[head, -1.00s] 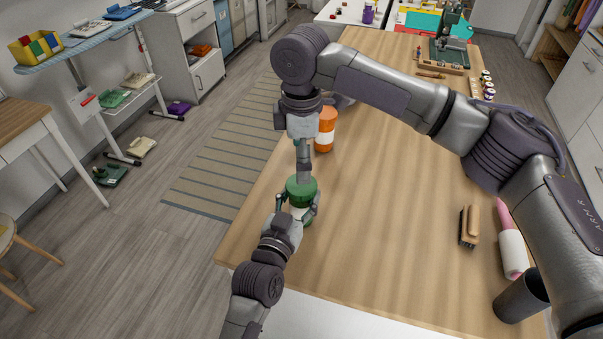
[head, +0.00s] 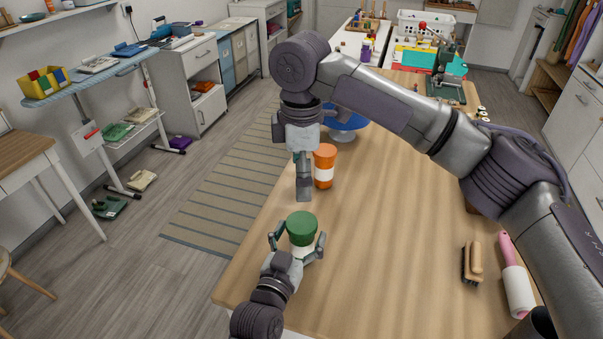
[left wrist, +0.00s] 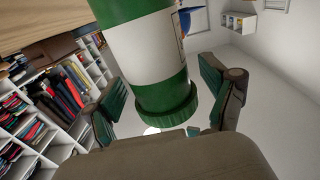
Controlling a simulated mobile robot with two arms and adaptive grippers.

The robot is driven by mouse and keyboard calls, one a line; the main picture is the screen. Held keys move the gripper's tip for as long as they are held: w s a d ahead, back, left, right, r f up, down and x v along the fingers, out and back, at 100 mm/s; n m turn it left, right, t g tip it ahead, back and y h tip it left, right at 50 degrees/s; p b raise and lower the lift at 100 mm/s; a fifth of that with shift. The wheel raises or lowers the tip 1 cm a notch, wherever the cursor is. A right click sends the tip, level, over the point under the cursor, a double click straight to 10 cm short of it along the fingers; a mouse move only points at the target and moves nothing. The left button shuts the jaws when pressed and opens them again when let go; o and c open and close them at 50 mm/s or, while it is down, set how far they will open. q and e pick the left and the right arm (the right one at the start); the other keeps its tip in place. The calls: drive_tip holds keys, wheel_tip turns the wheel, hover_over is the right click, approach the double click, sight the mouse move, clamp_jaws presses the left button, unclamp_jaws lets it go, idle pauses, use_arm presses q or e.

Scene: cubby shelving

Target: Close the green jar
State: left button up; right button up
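The green jar stands upright near the table's left edge, its green lid (head: 302,227) on top and a strip of its white body below. In the left wrist view the jar (left wrist: 150,50) appears large, with a white band between green ends and a ribbed green rim (left wrist: 167,105). My left gripper (head: 297,243) has its fingers on both sides of the jar; in the wrist view gaps show between fingers and jar, so it looks open. My right gripper (head: 303,197) points down above and behind the lid, apart from it. Its fingers show edge-on, so their opening is unclear.
An orange and white jar (head: 324,168) stands just behind my right gripper, with a blue item (head: 345,122) beyond. A brush (head: 472,262) and a pink-handled roller (head: 515,285) lie on the right. The middle of the wooden table (head: 400,210) is clear.

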use_arm(q)
drive_tip(key=v, duration=1.2)
drive_tip(key=shift+s+f, duration=0.1)
